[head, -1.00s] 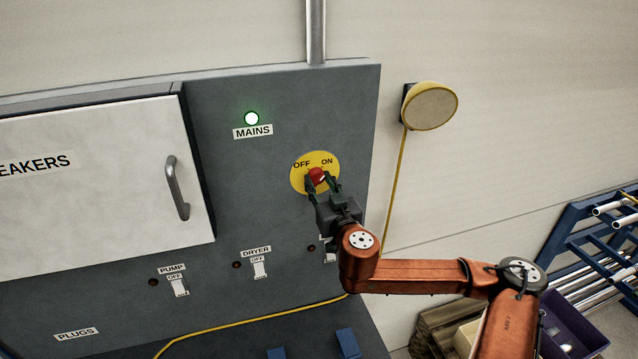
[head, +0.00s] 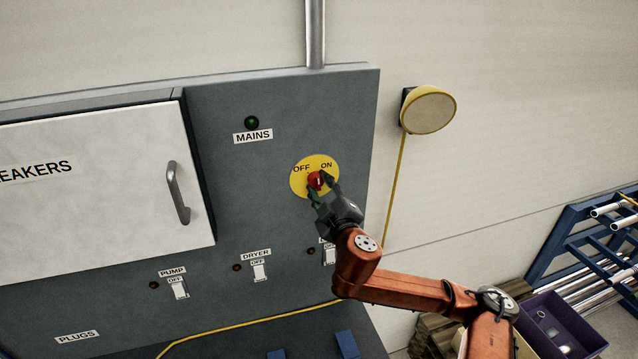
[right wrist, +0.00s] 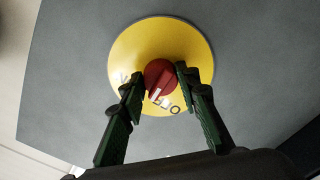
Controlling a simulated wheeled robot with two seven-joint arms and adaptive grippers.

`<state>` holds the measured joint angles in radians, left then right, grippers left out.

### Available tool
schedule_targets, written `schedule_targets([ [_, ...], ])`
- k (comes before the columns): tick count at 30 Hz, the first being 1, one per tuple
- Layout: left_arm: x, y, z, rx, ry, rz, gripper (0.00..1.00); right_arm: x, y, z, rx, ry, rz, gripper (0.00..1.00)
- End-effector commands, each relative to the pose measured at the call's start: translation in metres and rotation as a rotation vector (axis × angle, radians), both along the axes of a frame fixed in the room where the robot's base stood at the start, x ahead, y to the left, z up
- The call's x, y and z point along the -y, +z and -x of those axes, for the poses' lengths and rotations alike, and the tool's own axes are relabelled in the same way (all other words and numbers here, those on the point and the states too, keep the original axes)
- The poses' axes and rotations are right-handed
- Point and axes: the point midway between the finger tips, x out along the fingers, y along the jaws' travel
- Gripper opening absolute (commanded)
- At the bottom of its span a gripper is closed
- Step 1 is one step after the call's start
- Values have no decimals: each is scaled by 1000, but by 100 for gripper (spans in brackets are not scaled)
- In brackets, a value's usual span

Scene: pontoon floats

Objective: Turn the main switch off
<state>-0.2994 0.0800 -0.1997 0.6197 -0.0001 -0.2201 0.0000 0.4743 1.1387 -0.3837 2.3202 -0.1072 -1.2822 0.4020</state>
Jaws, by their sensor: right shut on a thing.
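The main switch is a red knob (head: 316,180) on a round yellow plate (head: 301,184) marked OFF and ON, on the grey panel. The MAINS lamp (head: 251,123) above and left of it is dark green, unlit. My right gripper (head: 321,186) has its fingers on both sides of the knob and is shut on it. In the right wrist view, the red knob (right wrist: 159,77) sits between the two green-padded fingers, with a white mark on its face. A finger partly hides the plate's lettering there. My left gripper is not in view.
A white breaker cabinet door (head: 95,180) with a grey handle (head: 178,193) is at left. Small PUMP (head: 180,288) and DRYER (head: 260,271) switches are below. A yellow round fixture (head: 430,110) hangs on the wall at right. A blue rack (head: 580,235) and purple bin (head: 552,325) stand lower right.

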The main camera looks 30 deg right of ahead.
Motion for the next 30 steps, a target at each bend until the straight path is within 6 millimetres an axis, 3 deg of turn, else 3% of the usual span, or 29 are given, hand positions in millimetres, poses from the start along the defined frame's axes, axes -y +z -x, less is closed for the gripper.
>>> schedule_targets([
  [18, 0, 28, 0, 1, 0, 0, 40, 1, 3, 0, -127, 0, 530, 6],
  [30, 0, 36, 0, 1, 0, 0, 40, 1, 2, 0, -168, 1, 698, 6],
])
